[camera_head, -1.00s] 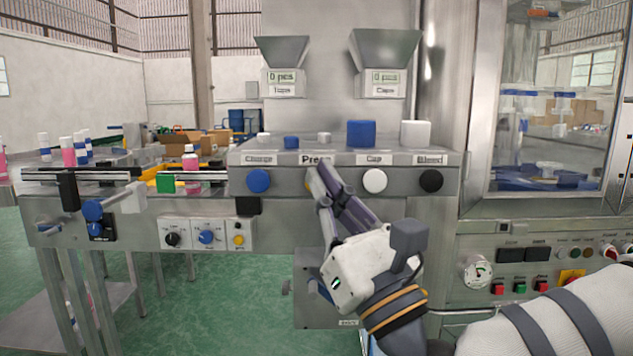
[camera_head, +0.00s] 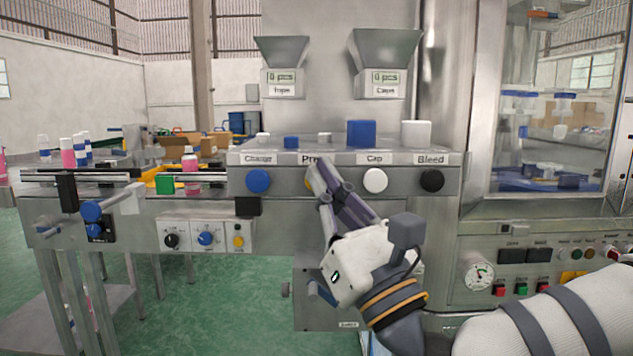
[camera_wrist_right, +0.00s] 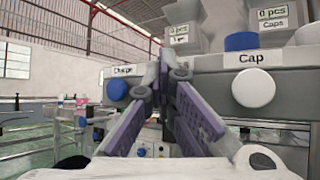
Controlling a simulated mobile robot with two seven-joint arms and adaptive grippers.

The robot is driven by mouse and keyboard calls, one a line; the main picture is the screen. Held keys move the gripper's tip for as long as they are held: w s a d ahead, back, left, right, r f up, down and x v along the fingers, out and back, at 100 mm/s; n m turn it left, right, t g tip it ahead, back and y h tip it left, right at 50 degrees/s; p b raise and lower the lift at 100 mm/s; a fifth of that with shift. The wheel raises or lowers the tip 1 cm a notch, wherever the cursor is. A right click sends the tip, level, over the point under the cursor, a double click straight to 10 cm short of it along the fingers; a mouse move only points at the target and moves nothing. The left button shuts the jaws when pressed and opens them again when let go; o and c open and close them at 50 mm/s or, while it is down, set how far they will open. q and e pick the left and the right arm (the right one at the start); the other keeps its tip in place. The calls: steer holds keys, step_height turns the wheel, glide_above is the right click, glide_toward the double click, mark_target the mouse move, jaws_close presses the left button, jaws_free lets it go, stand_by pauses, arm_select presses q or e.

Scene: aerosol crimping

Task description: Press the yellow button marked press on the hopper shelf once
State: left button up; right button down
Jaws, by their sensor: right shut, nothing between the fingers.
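The hopper shelf (camera_head: 285,184) carries a row of round buttons under labels. The yellow button (camera_head: 308,182) sits under the label "Press" (camera_head: 306,159), between the blue and white buttons. Only a sliver of it shows at the left of my fingertips. My right gripper (camera_head: 321,170) is shut and empty, with its tips in front of the yellow button and covering part of the label. I cannot tell whether they touch the button. In the right wrist view the gripper (camera_wrist_right: 164,68) hides the yellow button. My left gripper is not in view.
The blue button (camera_head: 258,181) is to the left; the white button (camera_head: 375,181) and black button (camera_head: 431,181) are to the right. Blue and white blocks stand on the shelf. Two hoppers (camera_head: 384,50) reading "0 pcs" are above. A glazed cabinet (camera_head: 549,110) stands at the right.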

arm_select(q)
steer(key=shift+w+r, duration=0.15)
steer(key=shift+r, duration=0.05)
arm_select(e)
steer(key=shift+s, duration=0.95)
arm_select(q)
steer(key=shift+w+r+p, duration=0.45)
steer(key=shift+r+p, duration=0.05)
steer(key=shift+p, duration=0.1)
arm_select(e)
steer(key=s, duration=0.5)
